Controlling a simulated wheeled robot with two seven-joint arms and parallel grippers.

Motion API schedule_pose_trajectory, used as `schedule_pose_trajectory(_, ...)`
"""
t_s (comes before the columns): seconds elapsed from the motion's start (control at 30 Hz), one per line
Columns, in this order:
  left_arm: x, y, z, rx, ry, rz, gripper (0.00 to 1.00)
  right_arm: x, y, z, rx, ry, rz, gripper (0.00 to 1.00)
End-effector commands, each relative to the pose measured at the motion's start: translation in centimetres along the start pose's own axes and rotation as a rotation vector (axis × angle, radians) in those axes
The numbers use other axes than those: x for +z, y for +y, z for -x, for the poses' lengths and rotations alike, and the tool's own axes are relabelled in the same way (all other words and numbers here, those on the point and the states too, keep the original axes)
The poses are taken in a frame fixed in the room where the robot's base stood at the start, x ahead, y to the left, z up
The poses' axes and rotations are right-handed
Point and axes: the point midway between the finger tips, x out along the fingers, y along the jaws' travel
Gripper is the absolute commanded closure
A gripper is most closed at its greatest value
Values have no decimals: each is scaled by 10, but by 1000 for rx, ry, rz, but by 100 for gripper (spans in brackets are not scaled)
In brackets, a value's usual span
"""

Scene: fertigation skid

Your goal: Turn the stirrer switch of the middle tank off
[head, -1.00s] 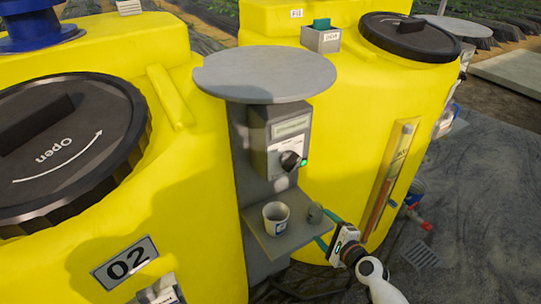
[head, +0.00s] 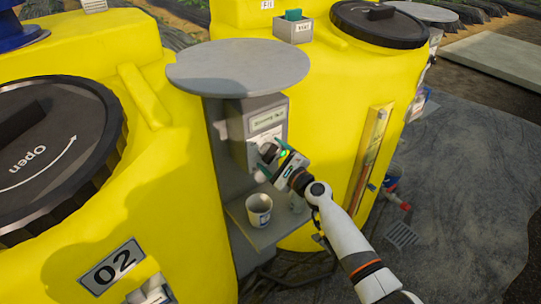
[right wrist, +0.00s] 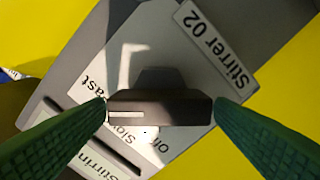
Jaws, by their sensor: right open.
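The stirrer control box (head: 238,134) hangs on a grey post beside the yellow tank (head: 175,190) marked 02. In the right wrist view the box carries a label reading Stirrer 02 (right wrist: 215,48). Its dark switch knob (right wrist: 160,110) has a white pointer line toward the left, near the partly hidden words Slow and Fast. The display reads "Stirrin", cut off at the edge. My left gripper is not in view.
A round grey cover (head: 238,68) overhangs the box. Below, a small shelf (head: 262,235) holds a white cup (head: 259,209) close under my right gripper. A second yellow tank (head: 330,90) stands behind. The paved floor (head: 455,170) at right is mostly open.

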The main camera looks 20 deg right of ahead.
Motion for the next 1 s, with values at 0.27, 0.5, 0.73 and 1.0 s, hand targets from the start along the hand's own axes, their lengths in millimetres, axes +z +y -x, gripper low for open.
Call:
schedule_pose_trajectory(0.27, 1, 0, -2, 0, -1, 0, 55, 0, 0, -11, -1, 0, 1, 23)
schedule_pose_trajectory(0.5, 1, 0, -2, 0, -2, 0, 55, 0, 0, -11, -1, 0, 1, 36)
schedule_pose_trajectory(0.73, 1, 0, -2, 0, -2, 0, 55, 0, 0, -11, -1, 0, 1, 67)
schedule_pose_trajectory(1.0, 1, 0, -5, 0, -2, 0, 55, 1, -1, -11, -1, 0, 40, 67)
